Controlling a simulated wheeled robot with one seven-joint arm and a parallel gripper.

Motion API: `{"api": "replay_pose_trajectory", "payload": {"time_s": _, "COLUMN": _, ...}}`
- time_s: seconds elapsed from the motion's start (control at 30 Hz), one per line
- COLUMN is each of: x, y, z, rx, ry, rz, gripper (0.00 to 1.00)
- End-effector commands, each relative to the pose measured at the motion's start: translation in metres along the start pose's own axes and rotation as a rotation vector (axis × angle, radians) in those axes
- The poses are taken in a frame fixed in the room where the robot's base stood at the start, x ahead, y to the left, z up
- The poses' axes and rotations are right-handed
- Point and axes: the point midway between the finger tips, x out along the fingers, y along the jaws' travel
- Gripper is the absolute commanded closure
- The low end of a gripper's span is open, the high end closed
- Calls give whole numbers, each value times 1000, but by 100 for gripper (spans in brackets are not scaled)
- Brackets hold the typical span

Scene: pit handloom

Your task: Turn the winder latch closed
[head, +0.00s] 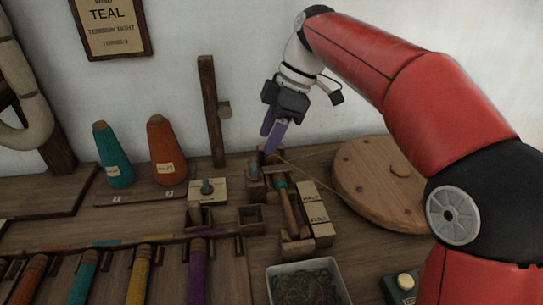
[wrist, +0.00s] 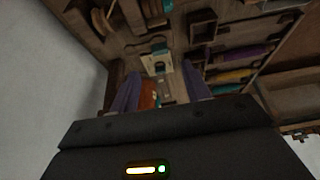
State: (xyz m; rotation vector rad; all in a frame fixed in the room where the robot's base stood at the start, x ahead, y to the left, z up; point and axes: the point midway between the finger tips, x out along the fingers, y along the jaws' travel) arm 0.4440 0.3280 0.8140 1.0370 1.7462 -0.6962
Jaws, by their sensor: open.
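The winder (head: 288,208) is a small wooden cradle on the bench, with a spindle (head: 282,184) carrying a teal band. A small wooden block at its back end (head: 256,172) may belong to the latch, but I cannot make out the latch or its position clearly. My gripper (head: 270,142) hangs above and just behind that back end, with its purple fingers pointing down. In the wrist view the fingers are spread apart (wrist: 160,84), with nothing held between them. The orange cone (wrist: 148,96) shows beyond them there.
A round wooden wheel (head: 378,182) stands close right of the winder, with a thread running to it. A tall post (head: 210,110), teal cone (head: 113,155) and orange cone (head: 166,150) stand left.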

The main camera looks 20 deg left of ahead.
Motion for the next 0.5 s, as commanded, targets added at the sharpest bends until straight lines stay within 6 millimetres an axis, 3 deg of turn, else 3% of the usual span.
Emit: {"api": "replay_pose_trajectory", "payload": {"time_s": 0.5, "x": 69, "y": 0, "z": 0, "rx": -8, "ry": 1, "rz": -3, "gripper": 53}}
